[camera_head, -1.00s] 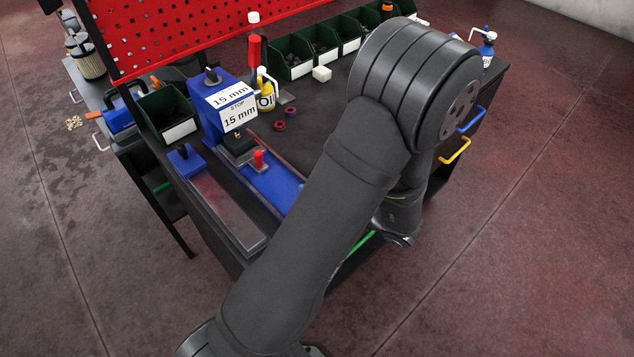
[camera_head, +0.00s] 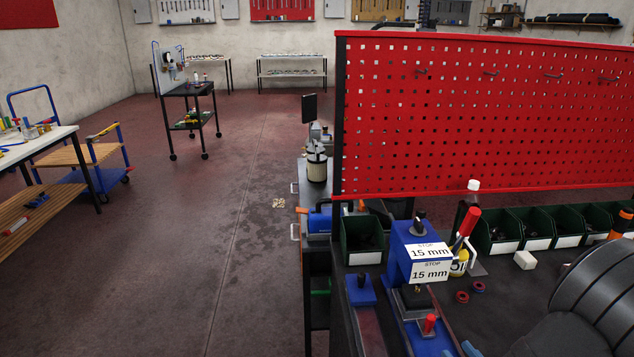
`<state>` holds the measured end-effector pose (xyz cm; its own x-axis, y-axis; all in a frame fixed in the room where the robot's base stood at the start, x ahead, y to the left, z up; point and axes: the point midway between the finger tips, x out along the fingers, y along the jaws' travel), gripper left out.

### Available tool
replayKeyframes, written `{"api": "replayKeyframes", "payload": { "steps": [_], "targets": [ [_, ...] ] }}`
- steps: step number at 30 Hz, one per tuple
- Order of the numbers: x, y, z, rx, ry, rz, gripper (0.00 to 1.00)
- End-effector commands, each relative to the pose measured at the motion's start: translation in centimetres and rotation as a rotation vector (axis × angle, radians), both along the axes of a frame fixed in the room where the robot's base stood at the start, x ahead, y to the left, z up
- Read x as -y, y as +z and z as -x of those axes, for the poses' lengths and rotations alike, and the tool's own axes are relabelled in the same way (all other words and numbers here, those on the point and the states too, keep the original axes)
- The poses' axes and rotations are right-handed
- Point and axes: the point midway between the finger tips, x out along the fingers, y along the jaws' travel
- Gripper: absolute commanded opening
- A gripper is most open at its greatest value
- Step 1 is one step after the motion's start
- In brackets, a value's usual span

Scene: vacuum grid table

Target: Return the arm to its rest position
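My dark arm (camera_head: 600,305) shows only in part, as a ribbed rounded joint and a link at the bottom right corner of the head view. It is over or in front of the right part of the dark workbench (camera_head: 490,320); whether it touches anything cannot be seen. The rest of the arm is cut off by the frame edge. My gripper is out of view, so its state and anything in it cannot be seen.
A blue fixture (camera_head: 400,250) with "15 mm" labels stands on the bench, with a red-handled tool (camera_head: 468,225) beside it. Green bins (camera_head: 535,222) line the back below a red pegboard (camera_head: 480,115). A white block (camera_head: 525,260) lies before them. Open floor (camera_head: 190,250) spreads left.

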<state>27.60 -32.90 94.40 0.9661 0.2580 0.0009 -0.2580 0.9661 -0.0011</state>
Motion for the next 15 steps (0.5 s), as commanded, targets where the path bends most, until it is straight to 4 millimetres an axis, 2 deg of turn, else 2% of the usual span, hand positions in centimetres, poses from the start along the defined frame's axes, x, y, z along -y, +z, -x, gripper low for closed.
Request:
{"api": "replayKeyframes", "payload": {
  "steps": [15],
  "targets": [
    [-2.2,0.0,-7.8,-0.001,0.004,-0.001,0.39]
  ]
}}
